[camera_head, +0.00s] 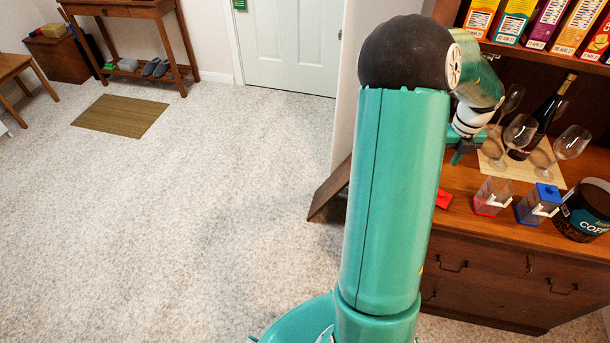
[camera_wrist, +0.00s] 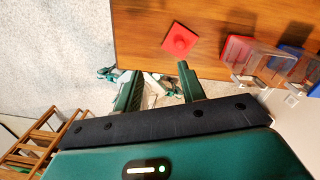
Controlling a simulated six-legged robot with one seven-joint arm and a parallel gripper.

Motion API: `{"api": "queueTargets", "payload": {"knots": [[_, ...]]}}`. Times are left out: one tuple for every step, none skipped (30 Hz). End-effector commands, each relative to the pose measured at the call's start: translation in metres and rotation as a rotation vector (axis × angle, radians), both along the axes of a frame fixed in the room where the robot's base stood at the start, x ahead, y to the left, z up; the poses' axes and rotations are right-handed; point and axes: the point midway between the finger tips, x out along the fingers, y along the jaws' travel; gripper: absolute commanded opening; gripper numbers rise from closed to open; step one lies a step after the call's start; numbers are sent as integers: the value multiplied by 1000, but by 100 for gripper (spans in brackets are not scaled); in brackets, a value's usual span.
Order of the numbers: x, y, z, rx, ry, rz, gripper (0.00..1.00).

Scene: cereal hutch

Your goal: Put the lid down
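In the head view my gripper (camera_head: 462,150) is above the counter, partly hidden by my arm. A clear container with a red base (camera_head: 492,197) stands on the counter to the right of the lid, and its top looks open.
A clear container with a blue lid (camera_head: 538,204) and a dark coffee canister (camera_head: 584,210) stand further right. Wine glasses (camera_head: 572,143) and a dark bottle (camera_head: 540,118) stand on a mat behind. Cereal boxes (camera_head: 548,22) fill the shelf above.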

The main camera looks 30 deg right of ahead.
Motion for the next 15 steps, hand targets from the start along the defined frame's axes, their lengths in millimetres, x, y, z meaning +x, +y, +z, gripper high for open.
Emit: {"api": "queueTargets", "payload": {"knots": [[16, 19, 10, 4, -35, 115, 40], [24, 31, 16, 4, -53, 200, 40], [36, 50, 24, 2, -81, 323, 40], [45, 64, 31, -1, -101, 422, 40], [53, 80, 37, -5, -120, 522, 40], [63, 100, 46, -14, -145, 654, 40], [69, 115, 53, -24, -163, 754, 40], [75, 131, 60, -34, -181, 854, 40], [82, 151, 69, -52, -203, 990, 40], [86, 167, 76, -68, -218, 1092, 40], [90, 183, 82, -85, -233, 1195, 40], [93, 203, 91, -110, -249, 1331, 40], [95, 219, 97, -131, -261, 1433, 40], [96, 234, 104, -154, -271, 1536, 40], [96, 255, 112, -187, -282, 1674, 40]]}}
